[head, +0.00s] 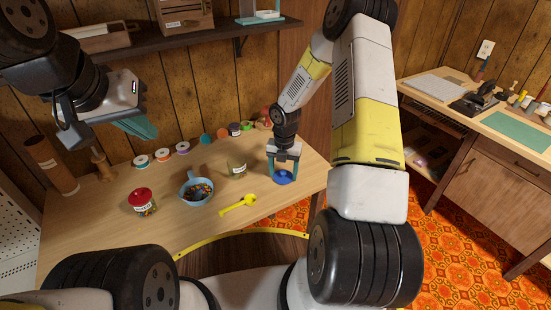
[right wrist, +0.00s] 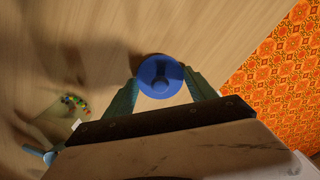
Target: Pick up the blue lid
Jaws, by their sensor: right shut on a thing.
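The blue lid (head: 283,179) is round with a knob on top. It is at the right part of the wooden table (head: 100,225), near the front edge. My right gripper (head: 284,166) points down over it and is shut on it. In the right wrist view the lid (right wrist: 160,76) sits between the two teal fingertips, held around its knob area. I cannot tell whether the lid touches the table. My left gripper (head: 138,129) hangs at the upper left above the table, away from the lid. Its finger gap is not clear.
A red-lidded jar (head: 142,201), a blue pan of coloured pieces (head: 196,201), a small clear jar (head: 237,171) and a yellow scoop (head: 240,205) lie left of the lid. Several thread spools (head: 162,154) line the back. A shelf (head: 170,43) hangs above.

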